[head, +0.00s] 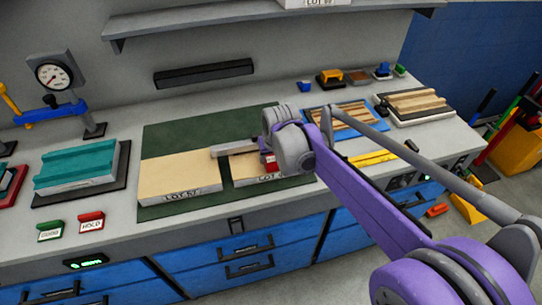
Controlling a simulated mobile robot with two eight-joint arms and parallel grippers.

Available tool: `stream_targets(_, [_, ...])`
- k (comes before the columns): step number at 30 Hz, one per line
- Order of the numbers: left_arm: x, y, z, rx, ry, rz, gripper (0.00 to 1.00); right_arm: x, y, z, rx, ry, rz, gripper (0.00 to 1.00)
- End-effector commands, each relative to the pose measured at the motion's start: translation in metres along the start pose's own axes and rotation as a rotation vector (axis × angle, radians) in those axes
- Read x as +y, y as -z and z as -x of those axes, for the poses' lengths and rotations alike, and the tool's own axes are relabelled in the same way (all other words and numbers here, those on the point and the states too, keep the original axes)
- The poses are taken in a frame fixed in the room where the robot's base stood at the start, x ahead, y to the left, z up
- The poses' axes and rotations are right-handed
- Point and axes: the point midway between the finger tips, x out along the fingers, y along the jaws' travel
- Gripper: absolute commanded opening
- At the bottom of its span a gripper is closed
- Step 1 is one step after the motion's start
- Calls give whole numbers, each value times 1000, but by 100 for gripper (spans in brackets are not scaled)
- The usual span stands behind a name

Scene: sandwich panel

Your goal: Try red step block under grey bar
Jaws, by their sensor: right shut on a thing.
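A long grey bar (232,149) lies across the gap between two pale panels on the dark green mat (180,135). Its right end reaches my right gripper. The left panel (180,175) is marked LOT 57; the right panel (290,181) has a partly hidden label. My right gripper (268,158) comes in from the right, over the right panel. It is shut on the red step block (270,167), of which only a small part shows beside the bar's right end. I cannot tell whether block and bar touch. My left gripper is not in view.
A teal panel (75,168) sits at the left, near a dial gauge (54,74) on a blue stand. GOOD (49,231) and HOLD (91,222) signs stand at the front edge. Striped panels (416,102) lie at the right. A shelf (250,18) hangs above.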

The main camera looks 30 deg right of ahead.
Motion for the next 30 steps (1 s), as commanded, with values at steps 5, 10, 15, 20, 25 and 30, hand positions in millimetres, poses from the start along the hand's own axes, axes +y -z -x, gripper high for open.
stream_targets(5, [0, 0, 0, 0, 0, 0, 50, 0, 0, 0, 0, 0, 0, 0])
stream_targets(10, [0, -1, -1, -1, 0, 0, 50, 0, -1, -2, 0, 0, 0, 0])
stream_targets(15, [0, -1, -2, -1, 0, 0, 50, 0, -1, -3, 0, 0, 0, 0])
stream_targets(20, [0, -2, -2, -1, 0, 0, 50, 0, -2, -4, 0, 0, 0, 0])
stream_targets(25, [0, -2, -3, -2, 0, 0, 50, 0, -2, -6, 0, 0, 0, 0])
stream_targets(30, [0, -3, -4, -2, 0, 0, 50, 0, -3, -7, 0, 0, 0, 0])
